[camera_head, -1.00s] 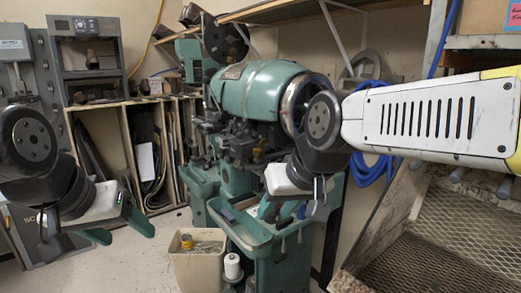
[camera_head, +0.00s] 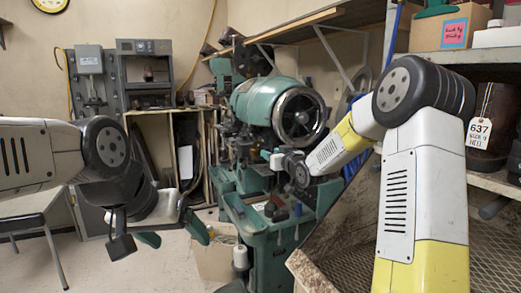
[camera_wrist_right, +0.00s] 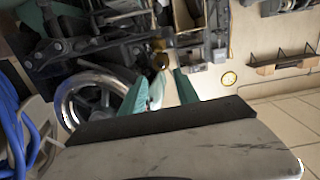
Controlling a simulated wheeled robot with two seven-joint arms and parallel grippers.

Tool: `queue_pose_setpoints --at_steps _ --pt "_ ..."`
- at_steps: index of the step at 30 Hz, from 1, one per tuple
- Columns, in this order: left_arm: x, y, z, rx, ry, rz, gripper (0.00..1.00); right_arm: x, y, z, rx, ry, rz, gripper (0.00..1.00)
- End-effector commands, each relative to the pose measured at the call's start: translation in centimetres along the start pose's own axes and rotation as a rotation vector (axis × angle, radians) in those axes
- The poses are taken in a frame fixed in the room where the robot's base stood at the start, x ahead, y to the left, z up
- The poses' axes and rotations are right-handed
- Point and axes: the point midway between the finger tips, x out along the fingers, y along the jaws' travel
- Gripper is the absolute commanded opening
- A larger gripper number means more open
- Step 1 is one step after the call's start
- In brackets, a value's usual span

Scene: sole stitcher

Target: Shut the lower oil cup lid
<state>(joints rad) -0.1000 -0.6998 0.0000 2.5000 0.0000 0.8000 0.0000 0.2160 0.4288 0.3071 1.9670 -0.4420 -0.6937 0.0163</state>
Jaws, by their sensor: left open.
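The green sole stitcher (camera_head: 262,102) stands in the middle of the head view, with a spoked handwheel (camera_head: 299,116) on its right end. My right gripper (camera_wrist_right: 159,80) is at the machine's dark mechanism; its two green fingers are apart, with no held object visible between them. A small brass-coloured part (camera_wrist_right: 161,60) shows just beyond the fingertips; I cannot tell whether it is the oil cup. The lower oil cup lid cannot be made out. In the head view my right arm hides part of the machine. My left gripper (camera_head: 172,236) is open and empty, left of the machine.
A green tray (camera_head: 272,222) with small tools juts from the machine's front. A bin (camera_head: 212,262) stands left of its base. A shelf with a box (camera_head: 452,30) and a mesh-bottomed bin (camera_head: 490,245) are at right. Floor at left is mostly clear.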

Motion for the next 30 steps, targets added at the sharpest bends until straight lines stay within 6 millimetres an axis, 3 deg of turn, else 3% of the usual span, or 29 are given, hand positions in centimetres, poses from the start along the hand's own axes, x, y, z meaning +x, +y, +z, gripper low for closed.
queue_pose_setpoints --at_steps 8,19,30 --pt "0.0 0.0 0.0 0.000 0.000 0.000 0.82 2.4 0.1 0.3 0.017 0.066 -0.018 0.37" --pt "0.0 0.0 0.0 0.000 0.000 0.000 0.82 7.9 0.0 -0.1 0.016 0.064 -0.018 0.37" --pt "0.0 0.0 0.0 0.000 0.000 0.000 0.82 9.0 0.0 -0.2 0.015 0.063 -0.016 0.37"
